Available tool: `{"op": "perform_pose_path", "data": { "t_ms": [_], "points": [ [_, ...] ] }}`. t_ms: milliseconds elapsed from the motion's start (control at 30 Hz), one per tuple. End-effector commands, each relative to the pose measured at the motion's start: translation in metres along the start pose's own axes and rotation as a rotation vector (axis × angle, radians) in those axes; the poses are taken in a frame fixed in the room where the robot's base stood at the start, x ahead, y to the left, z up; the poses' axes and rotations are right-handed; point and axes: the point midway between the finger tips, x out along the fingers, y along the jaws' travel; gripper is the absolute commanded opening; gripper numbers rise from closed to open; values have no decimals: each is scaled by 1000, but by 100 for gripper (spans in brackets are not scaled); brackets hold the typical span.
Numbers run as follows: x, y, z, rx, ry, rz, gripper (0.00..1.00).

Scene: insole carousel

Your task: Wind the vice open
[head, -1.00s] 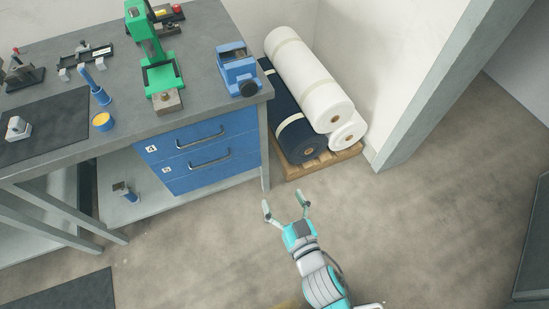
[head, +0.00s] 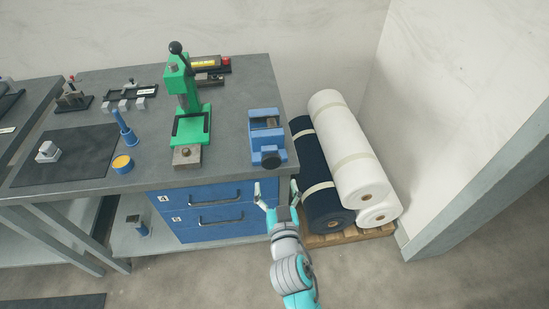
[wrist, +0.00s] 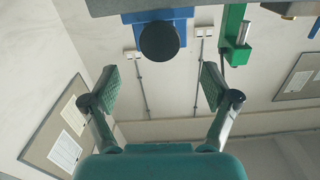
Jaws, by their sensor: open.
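The blue vice (head: 265,135) sits on the grey workbench near its right front corner. Its round black knob (head: 271,159) faces the front edge. In the wrist view the vice (wrist: 182,14) shows at the top, with the black knob (wrist: 159,41) facing the camera. My gripper (head: 277,190) is open and empty, in front of the bench corner and apart from the knob. In the wrist view the open fingers (wrist: 160,85) stand wide apart, with the knob above the space between them.
A green press (head: 190,125) stands left of the vice and also shows in the wrist view (wrist: 236,35). Blue drawers (head: 212,212) are below the bench top. White rolls (head: 345,150) and dark rolls on a pallet stand at the right. Floor further right is clear.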

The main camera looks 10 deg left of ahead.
Motion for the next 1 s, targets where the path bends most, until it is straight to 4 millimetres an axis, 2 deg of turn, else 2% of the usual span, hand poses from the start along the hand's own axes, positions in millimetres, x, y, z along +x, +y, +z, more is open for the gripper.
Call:
{"op": "perform_pose_path", "data": {
  "t_ms": [300,500,700,967,1000],
  "points": [
    [54,0,-1,0,1,1,86],
    [80,1,-1,1,1,1,86],
    [92,0,-1,0,1,0,86],
    [92,0,0,0,1,0,86],
    [92,0,0,0,1,0,84]
  ]
}}
